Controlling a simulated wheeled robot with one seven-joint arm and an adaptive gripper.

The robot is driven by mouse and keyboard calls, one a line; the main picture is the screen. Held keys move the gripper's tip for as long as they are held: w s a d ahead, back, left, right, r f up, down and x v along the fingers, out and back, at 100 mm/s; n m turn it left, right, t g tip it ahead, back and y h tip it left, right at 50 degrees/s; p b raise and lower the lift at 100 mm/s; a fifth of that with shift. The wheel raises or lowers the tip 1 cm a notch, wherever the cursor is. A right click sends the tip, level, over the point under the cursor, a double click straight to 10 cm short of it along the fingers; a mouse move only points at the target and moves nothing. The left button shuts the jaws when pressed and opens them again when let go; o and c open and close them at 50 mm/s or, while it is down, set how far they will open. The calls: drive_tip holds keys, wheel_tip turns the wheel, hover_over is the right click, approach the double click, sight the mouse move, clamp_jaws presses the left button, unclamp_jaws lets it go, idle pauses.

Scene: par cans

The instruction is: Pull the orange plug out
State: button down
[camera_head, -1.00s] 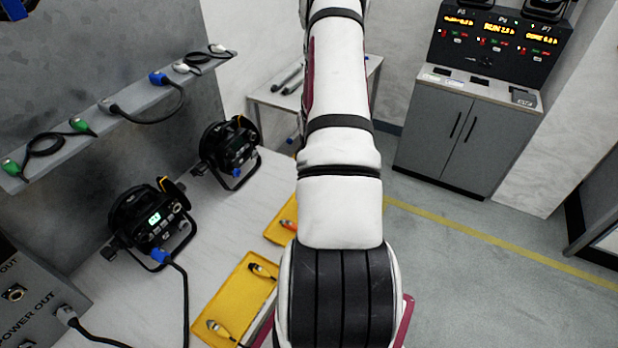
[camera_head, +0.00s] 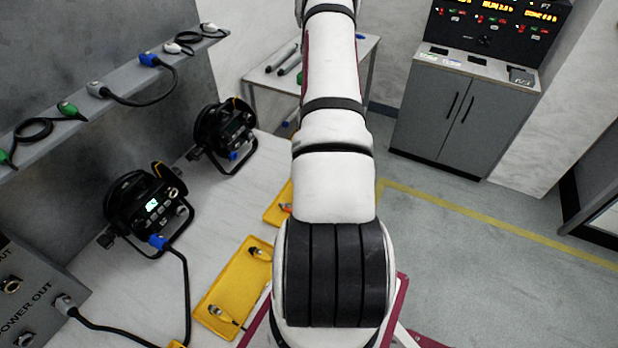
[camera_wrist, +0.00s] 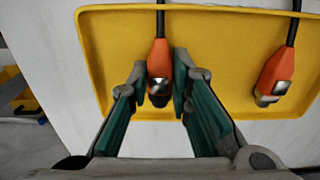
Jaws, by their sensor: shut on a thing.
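In the wrist view an orange plug (camera_wrist: 159,62) with a dark lower end and a black cable at its top lies over a yellow tray (camera_wrist: 215,45). My gripper (camera_wrist: 159,72) has its green-padded fingers on both sides of this plug and is shut on it. A second orange plug (camera_wrist: 275,73) with a silver end and black cable lies in the tray to the right. In the head view my arm hides the gripper. A bit of orange (camera_head: 287,208) shows in the far yellow tray (camera_head: 274,212), beside my arm.
Two black lamps (camera_head: 147,208) (camera_head: 223,133) stand on the white table, the nearer with a blue plug (camera_head: 158,241). A nearer yellow tray (camera_head: 234,283) holds two connectors. A grey power box (camera_head: 30,305) stands at left. A shelf (camera_head: 115,98) bears cables. Floor to the right is clear.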

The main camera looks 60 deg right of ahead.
drive_tip(key=c, duration=1.4)
unclamp_jaws()
wheel_tip(320, 180, up, 12)
drive_tip(key=shift+s, duration=0.1)
